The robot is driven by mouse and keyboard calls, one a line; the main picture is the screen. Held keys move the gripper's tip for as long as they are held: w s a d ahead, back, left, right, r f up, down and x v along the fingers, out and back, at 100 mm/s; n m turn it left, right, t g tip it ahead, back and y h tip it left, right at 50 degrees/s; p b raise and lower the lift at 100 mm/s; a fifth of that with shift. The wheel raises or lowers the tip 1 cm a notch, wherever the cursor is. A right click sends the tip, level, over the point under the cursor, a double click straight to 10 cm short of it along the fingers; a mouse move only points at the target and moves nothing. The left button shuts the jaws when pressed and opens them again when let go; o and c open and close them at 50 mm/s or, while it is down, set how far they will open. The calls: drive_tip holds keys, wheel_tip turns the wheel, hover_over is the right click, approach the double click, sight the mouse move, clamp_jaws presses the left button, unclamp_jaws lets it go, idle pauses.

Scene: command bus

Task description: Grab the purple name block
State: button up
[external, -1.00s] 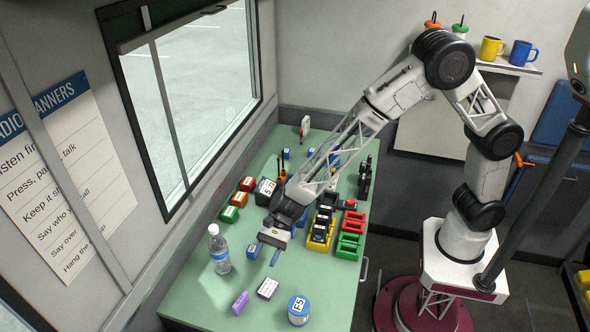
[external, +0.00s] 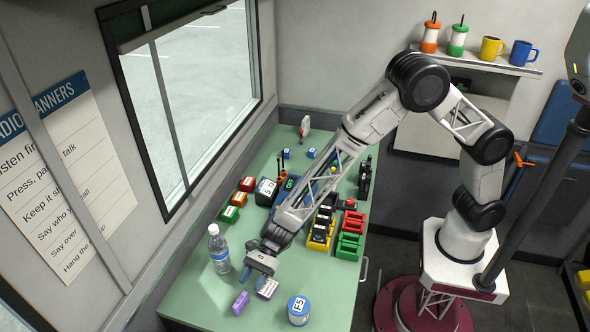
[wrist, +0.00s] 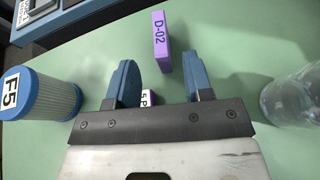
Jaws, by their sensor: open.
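The purple name block (external: 240,303) lies on the green table near its front left edge. In the wrist view the purple block (wrist: 161,41) shows the label "D-02" and sits beyond the fingertips, roughly midway between them. My gripper (external: 257,282) is open and empty, just above and behind the block in the external view; its two blue fingers (wrist: 160,82) are spread in the wrist view. A second block with a white label (external: 267,288) lies right beside the gripper. Part of it shows between the fingers in the wrist view (wrist: 148,97).
A water bottle (external: 219,250) stands left of my gripper, and a blue-topped canister marked F5 (external: 299,311) stands to its right. Red, orange and green blocks (external: 238,199) lie farther back. Yellow, red and green trays (external: 349,245) stand at the table's right side.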

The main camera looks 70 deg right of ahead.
sight(243, 296)
drive_tip(key=shift+x, duration=0.85)
drive_tip(key=shift+a, duration=0.1)
drive_tip(key=shift+x, duration=2.5)
drive_tip(key=shift+w+r, duration=0.1)
drive_tip(key=shift+c, duration=0.2)
clamp_jaws()
